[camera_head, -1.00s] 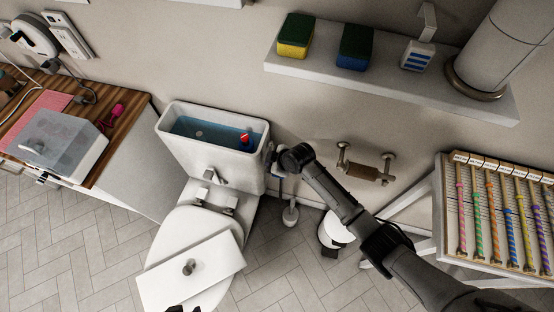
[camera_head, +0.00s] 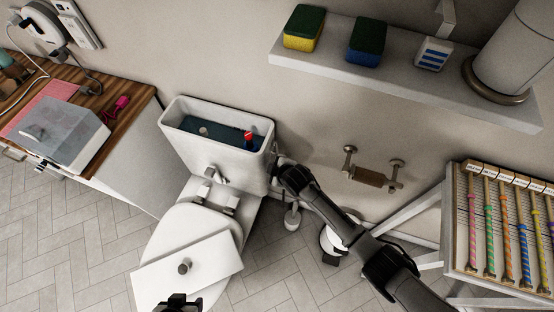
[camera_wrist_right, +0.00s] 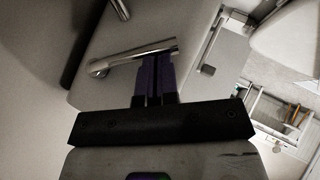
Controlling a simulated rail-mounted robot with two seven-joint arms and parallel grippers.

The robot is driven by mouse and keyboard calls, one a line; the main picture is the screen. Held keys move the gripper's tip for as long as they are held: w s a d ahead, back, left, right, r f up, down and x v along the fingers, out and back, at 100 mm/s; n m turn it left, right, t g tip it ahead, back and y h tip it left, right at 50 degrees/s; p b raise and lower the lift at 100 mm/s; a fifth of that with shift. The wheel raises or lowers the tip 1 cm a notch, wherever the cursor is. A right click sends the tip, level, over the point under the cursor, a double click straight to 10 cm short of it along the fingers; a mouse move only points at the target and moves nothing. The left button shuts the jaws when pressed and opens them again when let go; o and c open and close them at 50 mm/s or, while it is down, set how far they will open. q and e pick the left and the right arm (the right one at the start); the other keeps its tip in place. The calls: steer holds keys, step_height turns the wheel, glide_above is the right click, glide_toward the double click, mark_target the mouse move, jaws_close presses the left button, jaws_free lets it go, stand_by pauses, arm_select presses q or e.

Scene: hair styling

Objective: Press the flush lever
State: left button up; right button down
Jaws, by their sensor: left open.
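The white toilet tank (camera_head: 228,165) stands open against the wall, with dark water and a red-and-blue part (camera_head: 249,139) inside. The chrome flush lever (camera_head: 213,173) is on its front; in the right wrist view the lever (camera_wrist_right: 130,57) crosses just beyond the fingertips. My right gripper (camera_wrist_right: 156,75) has its fingers together with nothing between them. Its tips overlap the lever's free end; I cannot tell whether they touch. In the head view the right arm reaches the tank's right side and its fingers are hidden. My left gripper (camera_head: 180,303) is open at the bottom edge, by the tank lid.
The tank lid (camera_head: 210,262) lies across the toilet seat. A wooden counter (camera_head: 118,82) with a clear box (camera_head: 60,133) stands at left. A shelf (camera_head: 400,85) with sponges is above right. A paper holder (camera_head: 370,176) and rack (camera_head: 480,270) stand right.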

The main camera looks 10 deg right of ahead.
steer(key=shift+s+f, duration=0.1)
steer(key=shift+f, duration=0.05)
steer(key=a+r+p+v, duration=0.1)
steer(key=p+v, duration=0.3)
steer(key=v, duration=0.9)
steer(key=shift+a, duration=0.95)
stand_by(0.4)
